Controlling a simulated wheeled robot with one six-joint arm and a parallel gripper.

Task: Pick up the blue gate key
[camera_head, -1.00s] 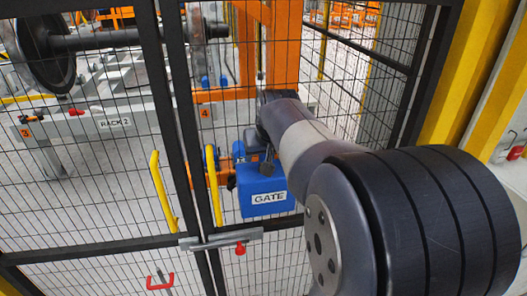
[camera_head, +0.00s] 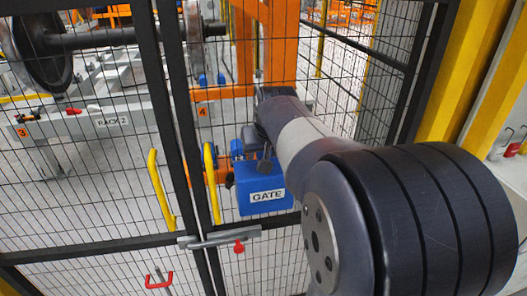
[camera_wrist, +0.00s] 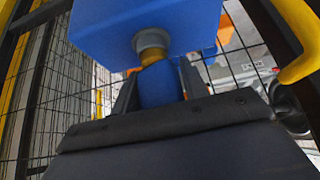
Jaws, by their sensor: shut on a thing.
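A blue box labelled GATE (camera_head: 258,190) is by the mesh gate in the head view; its blue underside (camera_wrist: 190,25) fills the top of the wrist view. A grey round collar (camera_wrist: 151,39) with a short brass-coloured piece sticks out of it. The blue gate key (camera_wrist: 160,88) is in line with the brass piece and seems to be still in the collar. My gripper (camera_wrist: 158,92) is shut on the key, one dark finger on each side. In the head view my arm hides most of my gripper, and I cannot make out the key there.
The black-framed mesh gate (camera_head: 172,110) has yellow handles (camera_head: 161,190) and a grey latch bar (camera_head: 220,238) with a red knob. A yellow post (camera_head: 468,75) stands at right. Behind the mesh are a wheelset (camera_head: 40,45) and a rack beam (camera_head: 90,123).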

